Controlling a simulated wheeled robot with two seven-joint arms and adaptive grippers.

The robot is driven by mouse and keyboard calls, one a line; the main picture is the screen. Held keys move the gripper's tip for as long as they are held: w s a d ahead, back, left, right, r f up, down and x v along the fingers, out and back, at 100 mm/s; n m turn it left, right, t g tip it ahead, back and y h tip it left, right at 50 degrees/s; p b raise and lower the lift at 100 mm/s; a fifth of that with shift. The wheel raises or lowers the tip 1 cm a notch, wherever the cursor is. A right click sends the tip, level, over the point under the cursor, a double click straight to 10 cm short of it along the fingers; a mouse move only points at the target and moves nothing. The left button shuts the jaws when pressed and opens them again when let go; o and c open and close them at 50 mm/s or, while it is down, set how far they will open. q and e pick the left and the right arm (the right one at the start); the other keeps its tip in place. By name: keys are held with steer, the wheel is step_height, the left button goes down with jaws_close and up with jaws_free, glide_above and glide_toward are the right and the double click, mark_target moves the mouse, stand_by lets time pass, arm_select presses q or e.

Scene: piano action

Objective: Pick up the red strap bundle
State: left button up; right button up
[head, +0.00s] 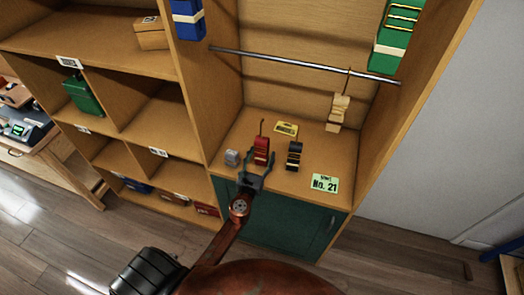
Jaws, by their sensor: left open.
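The red strap bundle (261,151) stands on the wooden shelf top, with a thin dark hook or wire rising from it. My left gripper (256,168) is open, its fingertips just in front of and below the bundle in the picture. I cannot tell whether the fingers touch it. The lower edge of the bundle is partly hidden by the fingers. My right gripper is not in view.
A black bundle (294,155) stands close right of the red one, a small grey block (232,158) to its left. A yellow card (286,128) lies behind. A cream bundle (338,112) hangs from the metal rod (300,64). A green label (325,184) marks the front right.

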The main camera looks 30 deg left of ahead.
arm_select(q)
steer(key=shift+w+a, duration=0.15)
steer(key=shift+w, duration=0.4)
steer(key=shift+s, duration=0.1)
steer(key=shift+c, duration=0.7)
steer(key=c, duration=1.3)
